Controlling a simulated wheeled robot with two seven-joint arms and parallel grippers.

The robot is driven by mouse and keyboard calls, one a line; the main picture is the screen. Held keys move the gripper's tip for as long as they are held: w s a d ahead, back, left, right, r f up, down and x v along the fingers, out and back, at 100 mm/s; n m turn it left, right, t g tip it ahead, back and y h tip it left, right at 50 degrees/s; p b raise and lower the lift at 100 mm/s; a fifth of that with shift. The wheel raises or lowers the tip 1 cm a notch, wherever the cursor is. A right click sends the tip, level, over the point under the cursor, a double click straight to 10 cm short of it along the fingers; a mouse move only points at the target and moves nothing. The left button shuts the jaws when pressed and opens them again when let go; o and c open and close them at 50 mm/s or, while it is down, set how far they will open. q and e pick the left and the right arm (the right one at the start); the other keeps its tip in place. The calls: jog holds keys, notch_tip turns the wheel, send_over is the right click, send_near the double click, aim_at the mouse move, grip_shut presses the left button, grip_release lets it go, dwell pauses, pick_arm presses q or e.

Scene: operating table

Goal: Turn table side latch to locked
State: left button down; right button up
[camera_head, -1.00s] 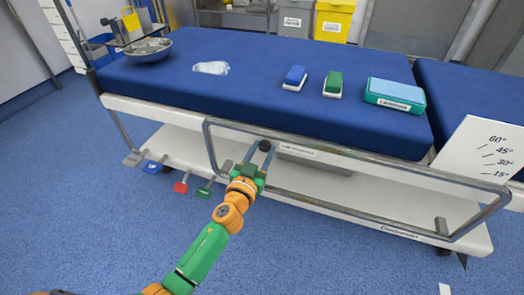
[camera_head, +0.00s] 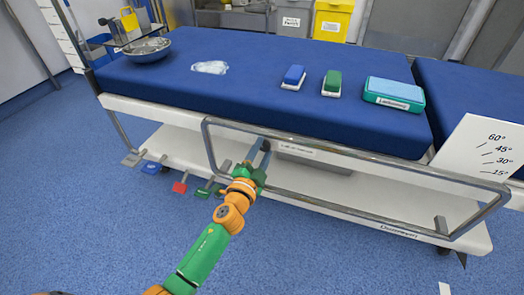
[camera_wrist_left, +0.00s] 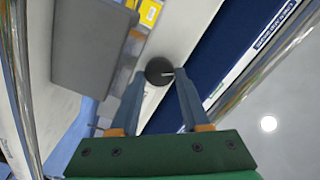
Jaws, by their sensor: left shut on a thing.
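The table side latch is a round black knob (camera_wrist_left: 158,70) with a short white mark that points to the right in the wrist view. It sits on the white side of the blue operating table (camera_head: 200,82), and in the head view it is mostly hidden behind the fingers. My left gripper (camera_head: 262,150) reaches it inside the side rail frame. In the wrist view the two blue-grey fingers of my left gripper (camera_wrist_left: 160,76) are shut on the knob, one on each side. My right gripper is not in view.
A metal side rail (camera_head: 350,152) surrounds the area of the latch. Several coloured pedals, one red (camera_head: 180,187), lie low at the left. A metal bowl (camera_head: 147,49), a blue brush (camera_head: 293,77), a green brush (camera_head: 332,83) and a teal box (camera_head: 393,93) rest on the table.

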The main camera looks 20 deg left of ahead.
pick_arm(q)
jog(key=m, duration=0.4)
jog(key=shift+f, duration=0.1)
jog(key=shift+m, duration=1.1)
jog(key=shift+c, duration=1.9)
grip_release()
jog(key=shift+s, duration=0.1)
